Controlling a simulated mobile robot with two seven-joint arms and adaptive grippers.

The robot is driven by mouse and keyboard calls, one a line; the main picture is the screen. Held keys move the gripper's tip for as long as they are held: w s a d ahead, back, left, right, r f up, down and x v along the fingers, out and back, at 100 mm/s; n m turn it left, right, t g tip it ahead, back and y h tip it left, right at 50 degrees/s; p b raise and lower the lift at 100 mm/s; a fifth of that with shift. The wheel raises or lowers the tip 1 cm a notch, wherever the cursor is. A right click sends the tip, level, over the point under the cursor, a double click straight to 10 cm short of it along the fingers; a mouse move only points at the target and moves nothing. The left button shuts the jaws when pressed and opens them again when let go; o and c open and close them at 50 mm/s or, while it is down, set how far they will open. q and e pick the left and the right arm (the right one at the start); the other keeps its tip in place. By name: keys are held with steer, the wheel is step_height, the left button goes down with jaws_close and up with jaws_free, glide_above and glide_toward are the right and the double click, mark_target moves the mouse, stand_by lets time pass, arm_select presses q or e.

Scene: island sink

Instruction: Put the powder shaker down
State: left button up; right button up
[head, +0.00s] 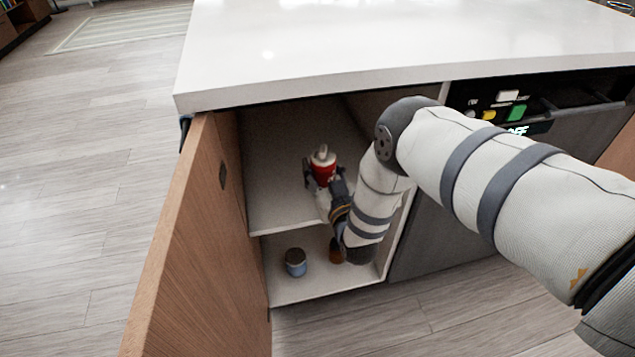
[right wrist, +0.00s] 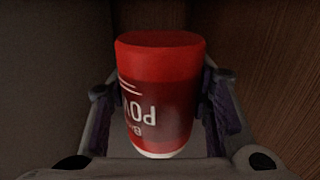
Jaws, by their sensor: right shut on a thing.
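In the right wrist view the shaker (right wrist: 160,95) shows a red body with white lettering, held between the fingers of the right gripper (right wrist: 160,115). I cannot tell whether its base touches the upper shelf (head: 275,190). My left gripper is not in view.
A blue jar with a dark lid (head: 295,262) and a brown container (head: 336,250), partly behind my arm, stand on the lower shelf (head: 300,290). The open cabinet door (head: 190,240) is at the left. The white countertop (head: 400,45) overhangs the cabinet. The upper shelf is otherwise clear.

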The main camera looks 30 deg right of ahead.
mark_target(320, 180)
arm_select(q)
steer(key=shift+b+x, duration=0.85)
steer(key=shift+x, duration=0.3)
arm_select(e)
steer(key=f, duration=0.1)
steer(key=w+f, duration=0.1)
steer(key=f, duration=0.1)
steer(key=w+f, duration=0.1)
steer(key=f, duration=0.1)
steer(key=shift+d, duration=0.3)
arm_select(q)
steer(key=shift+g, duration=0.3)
arm_select(e)
steer(key=shift+f, duration=0.15)
steer(key=o, duration=1.2)
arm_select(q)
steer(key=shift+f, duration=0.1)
arm_select(e)
steer(key=shift+o, duration=0.2)
